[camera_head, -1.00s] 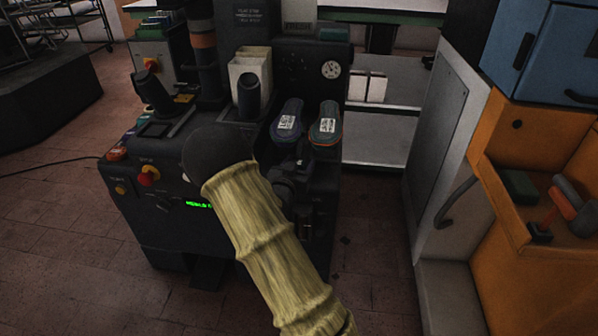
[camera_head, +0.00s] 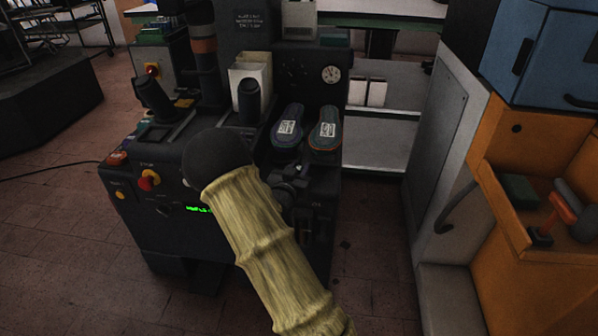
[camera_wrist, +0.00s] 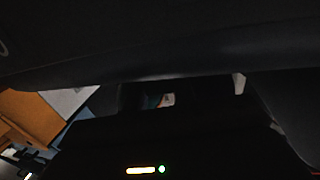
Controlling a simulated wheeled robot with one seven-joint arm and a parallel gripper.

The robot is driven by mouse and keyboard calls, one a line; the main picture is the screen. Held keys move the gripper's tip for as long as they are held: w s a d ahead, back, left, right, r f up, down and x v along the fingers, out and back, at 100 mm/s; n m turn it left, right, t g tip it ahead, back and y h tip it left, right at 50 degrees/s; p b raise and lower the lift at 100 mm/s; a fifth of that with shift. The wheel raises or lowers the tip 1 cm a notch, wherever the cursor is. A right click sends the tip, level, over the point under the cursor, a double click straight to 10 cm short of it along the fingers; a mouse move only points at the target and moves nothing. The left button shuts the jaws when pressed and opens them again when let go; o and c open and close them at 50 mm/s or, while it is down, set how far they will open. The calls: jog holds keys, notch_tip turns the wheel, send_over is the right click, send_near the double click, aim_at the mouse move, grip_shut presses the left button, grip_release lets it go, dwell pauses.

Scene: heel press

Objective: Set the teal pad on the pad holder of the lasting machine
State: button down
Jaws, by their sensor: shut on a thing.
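The lasting machine (camera_head: 265,235) is the dark machine in the middle of the head view. Two shoe-shaped pieces with white labels, a left one (camera_head: 287,128) and a right one (camera_head: 325,130), sit on its top right. I cannot make out the pad holder clearly. My arm's pale sleeve crosses in front of the machine and hides part of it. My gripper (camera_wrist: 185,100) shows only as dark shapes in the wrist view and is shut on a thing. A small teal sliver shows there, probably the teal pad (camera_wrist: 153,101); most of it is hidden or too dark.
A red knob (camera_head: 149,180) and a green display (camera_head: 199,210) are on the machine's front left. A gauge (camera_head: 331,74) is at its back. A grey cabinet (camera_head: 455,130) and an orange bin (camera_head: 500,210) with a dark green block (camera_head: 520,190) stand right. Floor is free between.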

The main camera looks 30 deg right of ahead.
jog(key=shift+r+p, duration=0.35)
jog(key=shift+r, duration=0.2)
jog(key=p+v, duration=0.3)
jog(key=v, duration=1.5)
jog(key=shift+f+p, duration=0.15)
jog(key=shift+p, duration=0.25)
jog(key=w+a+f+n+t+y, duration=0.4)
jog(key=w+a+f+n+y, duration=0.15)
jog(key=f+y, duration=0.2)
notch_tip(320, 180, up, 28)
jog(key=s+n+t+y+p, duration=0.1)
jog(key=n+y+p, duration=0.2)
jog(key=p, duration=3.4)
jog(key=shift+s+y+p, duration=0.2)
jog(key=shift+y+p, duration=0.2)
jog(key=shift+y, duration=0.55)
jog(key=shift+d+n, duration=0.1)
jog(key=shift+n, duration=0.15)
